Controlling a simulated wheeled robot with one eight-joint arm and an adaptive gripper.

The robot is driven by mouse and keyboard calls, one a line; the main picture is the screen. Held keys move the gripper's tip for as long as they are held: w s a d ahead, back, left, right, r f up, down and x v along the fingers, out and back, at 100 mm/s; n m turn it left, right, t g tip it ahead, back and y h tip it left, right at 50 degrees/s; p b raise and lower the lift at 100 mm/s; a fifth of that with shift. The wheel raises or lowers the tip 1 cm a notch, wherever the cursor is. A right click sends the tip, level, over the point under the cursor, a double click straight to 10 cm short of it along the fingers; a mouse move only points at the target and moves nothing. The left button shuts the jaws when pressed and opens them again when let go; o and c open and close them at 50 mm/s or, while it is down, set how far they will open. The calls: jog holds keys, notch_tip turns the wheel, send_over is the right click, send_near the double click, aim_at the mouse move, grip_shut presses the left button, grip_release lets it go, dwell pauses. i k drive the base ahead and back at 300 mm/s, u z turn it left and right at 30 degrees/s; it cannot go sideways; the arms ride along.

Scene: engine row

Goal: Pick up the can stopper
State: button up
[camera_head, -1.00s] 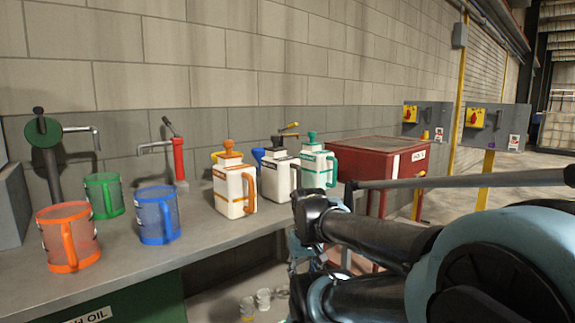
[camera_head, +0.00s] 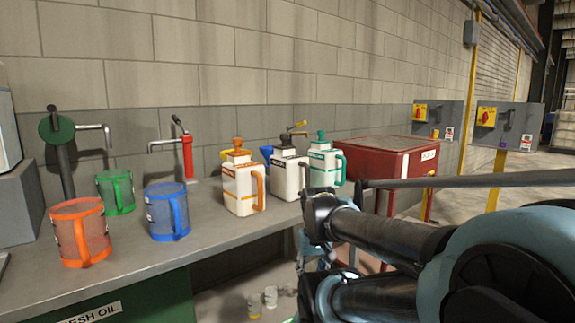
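Three white cans stand in a group on the grey bench. The left can (camera_head: 238,187) has orange trim and an orange-brown stopper (camera_head: 238,144). The middle can (camera_head: 288,178) has black trim and a dark stopper (camera_head: 287,141). The right can (camera_head: 321,168) has green trim and a green stopper (camera_head: 321,136). All three stoppers sit on top of their cans. Which stopper the task means cannot be told. My arm's links fill the lower right, in front of the bench's right end; no gripper fingers can be made out.
An orange jug (camera_head: 80,237), a blue jug (camera_head: 168,212) and a green jug (camera_head: 116,192) stand on the bench's left. A green-headed pump (camera_head: 56,130) and a red pump (camera_head: 187,157) are behind them. A red cabinet (camera_head: 380,160) stands right of the cans. The front middle bench is clear.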

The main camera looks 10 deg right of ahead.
aim_at(285, 138)
jog(key=z, duration=0.8)
jog(key=k, duration=1.5)
jog(key=u, duration=0.8)
jog(key=i, duration=1)
